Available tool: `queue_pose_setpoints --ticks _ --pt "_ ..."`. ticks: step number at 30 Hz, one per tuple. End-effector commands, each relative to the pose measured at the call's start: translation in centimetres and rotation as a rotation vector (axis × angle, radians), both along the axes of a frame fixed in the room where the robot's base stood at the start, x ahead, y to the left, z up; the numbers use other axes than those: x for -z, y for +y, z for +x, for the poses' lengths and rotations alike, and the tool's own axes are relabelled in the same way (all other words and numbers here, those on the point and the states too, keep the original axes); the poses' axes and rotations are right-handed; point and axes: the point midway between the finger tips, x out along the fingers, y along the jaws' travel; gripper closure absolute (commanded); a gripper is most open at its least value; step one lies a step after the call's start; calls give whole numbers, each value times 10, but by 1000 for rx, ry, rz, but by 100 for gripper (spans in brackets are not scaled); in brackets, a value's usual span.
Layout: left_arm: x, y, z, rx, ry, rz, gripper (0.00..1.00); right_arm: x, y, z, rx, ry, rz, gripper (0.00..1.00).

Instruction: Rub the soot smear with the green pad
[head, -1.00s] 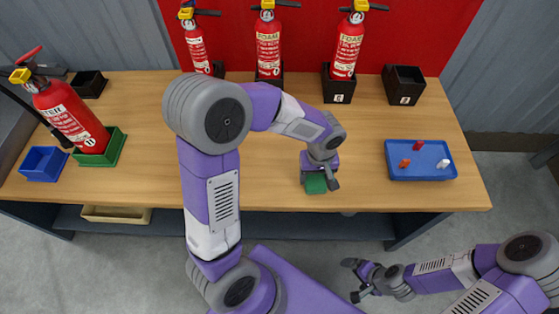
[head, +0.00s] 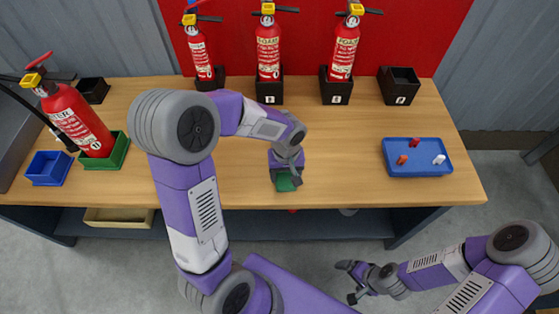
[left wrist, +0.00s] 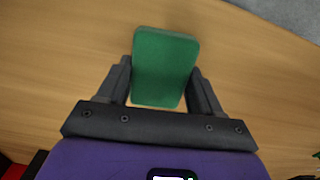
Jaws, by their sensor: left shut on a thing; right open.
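The green pad (head: 284,184) is in my left gripper (head: 286,178), low over the front middle of the wooden bench (head: 350,165). In the left wrist view the pad (left wrist: 165,65) sits between both fingers, its flat face showing. Whether it touches the bench top is hard to tell. I see no soot smear in either view; the pad, gripper or arm may cover it. My right gripper (head: 350,283) is open and empty, over the floor in front of the bench.
A blue tray (head: 400,172) with small coloured pegs lies at the right. Several red extinguishers stand along the back, one in a green holder (head: 118,152) at left beside a blue bin (head: 49,168). A black box (head: 399,85) is back right. Bench between gripper and tray is clear.

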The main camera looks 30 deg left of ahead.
Motion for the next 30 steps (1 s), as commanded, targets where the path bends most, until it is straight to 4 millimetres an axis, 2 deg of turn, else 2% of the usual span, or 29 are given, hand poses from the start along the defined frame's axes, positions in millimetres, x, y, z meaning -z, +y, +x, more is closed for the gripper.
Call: queue_pose_setpoints --ticks 4,6,21,25,30 --pt "-6 4 0 5 3 0 63 -10 0 0 0 1 0 2" --pt "-27 4 1 4 -5 -2 63 -15 0 0 0 0 0 2" --pt "-69 1 1 12 -1 0 63 -52 0 0 0 0 0 2" --pt "-79 0 2 13 -1 -1 63 -59 0 0 0 0 0 2" --pt "-81 0 2 14 1 -1 63 -61 0 0 0 0 0 2"
